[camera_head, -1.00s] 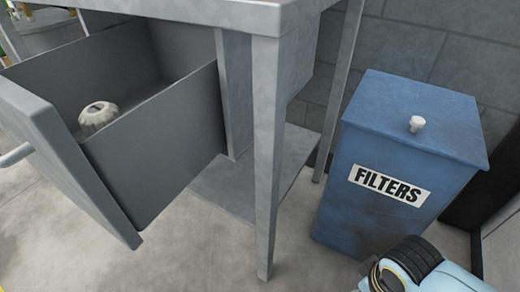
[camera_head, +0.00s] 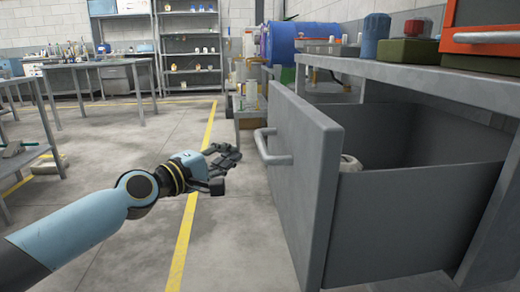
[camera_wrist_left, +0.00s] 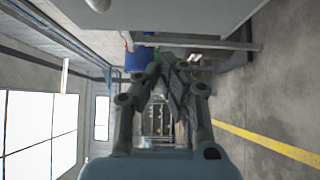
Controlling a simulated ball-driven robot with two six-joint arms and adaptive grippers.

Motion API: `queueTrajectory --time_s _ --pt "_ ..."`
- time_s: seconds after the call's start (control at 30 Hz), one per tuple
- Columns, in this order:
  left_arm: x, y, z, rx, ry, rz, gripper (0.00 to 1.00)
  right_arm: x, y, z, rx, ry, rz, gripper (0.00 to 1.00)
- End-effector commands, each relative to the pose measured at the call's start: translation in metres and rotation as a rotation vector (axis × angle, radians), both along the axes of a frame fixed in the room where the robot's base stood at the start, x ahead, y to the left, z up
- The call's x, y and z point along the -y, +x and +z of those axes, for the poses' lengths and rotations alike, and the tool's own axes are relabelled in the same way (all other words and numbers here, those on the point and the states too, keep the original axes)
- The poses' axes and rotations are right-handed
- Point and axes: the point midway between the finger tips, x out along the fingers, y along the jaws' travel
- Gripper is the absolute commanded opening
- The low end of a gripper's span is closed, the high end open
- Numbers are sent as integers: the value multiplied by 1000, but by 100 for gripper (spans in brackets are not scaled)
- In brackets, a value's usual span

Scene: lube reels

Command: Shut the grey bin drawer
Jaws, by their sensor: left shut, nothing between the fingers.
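The grey bin drawer (camera_head: 300,190) stands pulled out from under the grey workbench (camera_head: 440,85) at the right of the head view. Its front panel faces left and carries a bar handle (camera_head: 270,148). A pale ribbed part (camera_head: 350,163) lies inside, partly hidden by the front panel. My left gripper (camera_head: 228,158) is shut and empty, left of the handle and apart from it. In the left wrist view its fingers (camera_wrist_left: 168,68) come together, with a grey surface (camera_wrist_left: 170,15) along the top. My right gripper is not in view.
Bottles and boxes, including a blue drum (camera_head: 290,42), stand on and beyond the bench. An orange-edged unit (camera_head: 480,38) sits on the bench at right. A yellow floor line (camera_head: 190,215) runs along open floor. Tables (camera_head: 85,65) and shelves (camera_head: 190,50) stand far back.

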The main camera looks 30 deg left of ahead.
Motion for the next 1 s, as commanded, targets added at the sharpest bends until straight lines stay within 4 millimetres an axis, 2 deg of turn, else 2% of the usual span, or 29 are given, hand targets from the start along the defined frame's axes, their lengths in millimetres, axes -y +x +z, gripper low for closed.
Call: queueTrajectory --time_s 0.03,0.17,0.2,0.33,0.53,1.0 --pt "2 12 1 3 -4 2 0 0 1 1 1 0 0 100" --pt "8 38 -1 1 -2 0 0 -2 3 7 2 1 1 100" --pt "12 43 0 1 -4 1 0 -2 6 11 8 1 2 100" --pt "29 52 1 0 -3 0 0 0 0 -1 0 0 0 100" --pt "40 59 0 -1 0 0 0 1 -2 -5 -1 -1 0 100" --pt "43 61 -1 -1 -1 0 0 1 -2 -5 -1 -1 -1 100"
